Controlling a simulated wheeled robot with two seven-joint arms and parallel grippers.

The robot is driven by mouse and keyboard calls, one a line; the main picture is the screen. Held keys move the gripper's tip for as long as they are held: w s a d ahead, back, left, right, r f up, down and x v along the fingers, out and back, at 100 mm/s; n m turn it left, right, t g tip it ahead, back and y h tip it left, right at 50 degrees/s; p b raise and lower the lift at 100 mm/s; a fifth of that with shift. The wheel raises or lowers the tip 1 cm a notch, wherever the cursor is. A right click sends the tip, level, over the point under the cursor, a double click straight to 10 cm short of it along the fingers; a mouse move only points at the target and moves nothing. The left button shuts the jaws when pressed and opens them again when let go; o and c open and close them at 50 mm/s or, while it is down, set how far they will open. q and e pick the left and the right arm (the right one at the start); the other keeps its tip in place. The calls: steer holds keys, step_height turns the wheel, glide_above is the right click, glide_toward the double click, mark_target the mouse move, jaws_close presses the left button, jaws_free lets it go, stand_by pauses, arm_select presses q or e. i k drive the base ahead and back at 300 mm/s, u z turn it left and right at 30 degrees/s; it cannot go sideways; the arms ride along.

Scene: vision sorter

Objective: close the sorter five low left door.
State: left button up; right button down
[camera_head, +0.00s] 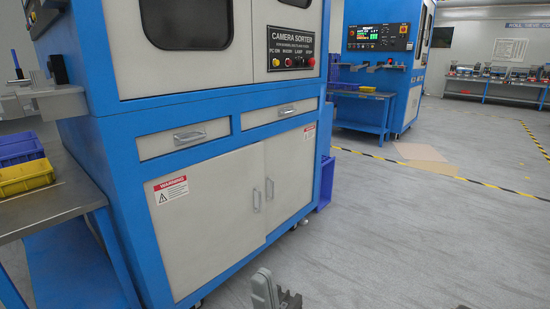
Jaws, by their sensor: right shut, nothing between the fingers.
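The blue and white camera sorter (190,147) stands at the centre left. Its low left door (205,225) is a pale panel with a red and white warning label and a vertical handle (256,200) near its right edge. The door looks flush or nearly flush with the frame; I cannot tell whether a small gap is left. The low right door (290,180) beside it looks shut. My right gripper (277,293) shows at the bottom edge, in front of the sorter and apart from the door. It is shut and empty. My left gripper is out of view.
Two shut drawers, the left (184,138) and the right (280,112), sit above the doors. A metal side table (50,205) with yellow (25,178) and blue (20,148) bins stands at the left. Open grey floor (400,230) lies to the right. Another sorter stands behind.

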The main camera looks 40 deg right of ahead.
mark_target(207, 215)
steer(key=z, duration=0.5)
steer(key=i, duration=1.05)
steer(key=u, duration=0.3)
